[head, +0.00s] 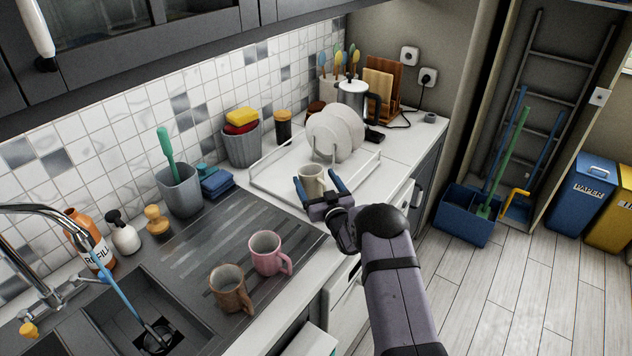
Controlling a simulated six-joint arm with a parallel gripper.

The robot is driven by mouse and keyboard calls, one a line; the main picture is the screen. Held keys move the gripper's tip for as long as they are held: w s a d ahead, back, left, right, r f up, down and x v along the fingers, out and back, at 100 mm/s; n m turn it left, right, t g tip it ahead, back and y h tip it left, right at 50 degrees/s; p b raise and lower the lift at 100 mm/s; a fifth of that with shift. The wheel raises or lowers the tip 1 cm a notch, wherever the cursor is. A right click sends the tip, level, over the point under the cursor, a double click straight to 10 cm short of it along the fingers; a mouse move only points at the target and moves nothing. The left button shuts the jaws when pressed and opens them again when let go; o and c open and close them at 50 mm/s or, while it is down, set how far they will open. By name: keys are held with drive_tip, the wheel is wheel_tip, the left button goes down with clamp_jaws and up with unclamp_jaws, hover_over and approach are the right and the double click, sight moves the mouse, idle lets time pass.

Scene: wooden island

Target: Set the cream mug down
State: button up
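The cream mug (313,178) is upright at the white dish tray, in front of the plates, in the head view. My gripper (317,184) reaches in from the lower right, with its two blue fingers spread on either side of the mug. I cannot tell whether the fingers press on the mug or stand just clear of it. Whether the mug's base touches the tray is also unclear, since the gripper hides its lower part. The white dish tray (268,185) lies on the counter with a low wire rail.
White plates (335,132) stand in a rack behind the mug. A pink mug (267,253) and a brown mug (229,287) stand on the grey drainboard (215,230) at left. The tray's front left part is bare. The counter edge runs below my gripper.

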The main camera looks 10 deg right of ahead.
drive_tip(key=shift+s+f, duration=0.2)
drive_tip(key=shift+f, duration=0.5)
drive_tip(key=shift+w+r+p, duration=0.1)
drive_tip(key=shift+r+p, duration=0.25)
drive_tip(key=shift+p, duration=0.45)
drive_tip(key=s+d+b, duration=0.2)
drive_tip(key=s+b, duration=0.1)
drive_tip(key=s, duration=0.8)
drive_tip(key=shift+s+d+r, duration=0.15)
drive_tip(key=shift+s+r, duration=0.1)
drive_tip(key=shift+r, duration=0.2)
drive_tip(key=shift+g, duration=0.3)
drive_tip(key=shift+s+d+f+g+h, duration=0.15)
drive_tip(key=shift+s+f+g+h, duration=0.1)
drive_tip(key=shift+g+h, duration=0.45)
drive_tip(key=s+a+f+m+g+h, duration=0.1)
drive_tip(key=s+g, duration=1.4)
drive_tip(key=s, duration=2.2)
drive_tip(key=shift+s+a+f+m+g+h, duration=0.2)
drive_tip(key=shift+f+m+g+h, duration=0.1)
drive_tip(key=shift+m+g+h, duration=0.15)
